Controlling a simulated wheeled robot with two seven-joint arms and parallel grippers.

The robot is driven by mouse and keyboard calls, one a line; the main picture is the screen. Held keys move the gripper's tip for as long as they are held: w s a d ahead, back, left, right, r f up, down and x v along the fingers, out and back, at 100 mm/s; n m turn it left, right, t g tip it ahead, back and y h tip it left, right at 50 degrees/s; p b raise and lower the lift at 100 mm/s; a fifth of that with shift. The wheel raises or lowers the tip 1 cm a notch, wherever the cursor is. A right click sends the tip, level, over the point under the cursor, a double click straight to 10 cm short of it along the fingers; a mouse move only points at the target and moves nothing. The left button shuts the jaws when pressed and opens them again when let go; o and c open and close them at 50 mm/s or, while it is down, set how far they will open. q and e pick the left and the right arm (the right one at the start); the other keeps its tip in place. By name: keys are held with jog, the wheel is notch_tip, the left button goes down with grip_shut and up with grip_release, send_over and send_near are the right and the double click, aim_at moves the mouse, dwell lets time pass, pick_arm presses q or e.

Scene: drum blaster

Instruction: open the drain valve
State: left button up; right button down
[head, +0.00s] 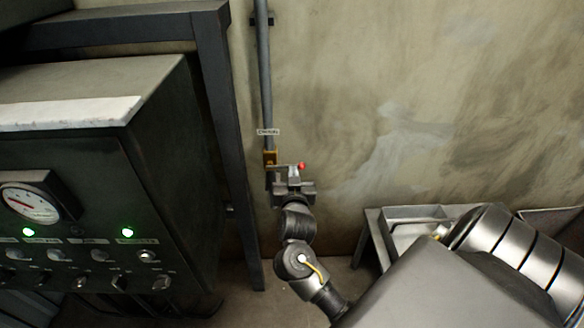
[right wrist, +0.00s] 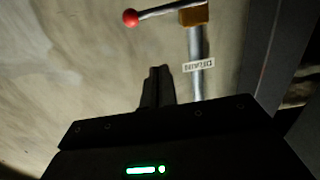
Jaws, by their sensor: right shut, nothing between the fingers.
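The drain valve has a brass body (head: 270,158) on a vertical grey pipe (head: 265,85) on the wall. Its lever ends in a red ball (head: 301,166) and points right, roughly level, in the head view. In the right wrist view the lever (right wrist: 158,11) runs left from the brass body (right wrist: 194,14) to the red ball (right wrist: 130,17). My right gripper (head: 293,172) is beside the valve in the head view. Its fingers (right wrist: 157,75) are shut and empty, apart from the lever in the wrist view. My left gripper is not in view.
A dark control cabinet (head: 165,140) with a gauge (head: 30,203) and green lamps stands left, by a dark frame post (head: 225,130). A small label (head: 268,132) sits on the pipe. A metal trough (head: 415,212) stands at right. The wall right of the valve is bare.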

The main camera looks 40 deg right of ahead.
aim_at(285, 167)
jog(key=w+d+f+p, duration=0.1)
jog(key=w+d+f, duration=0.3)
jog(key=w, duration=0.2)
jog(key=shift+d+f, duration=0.2)
jog(key=shift+d, duration=0.1)
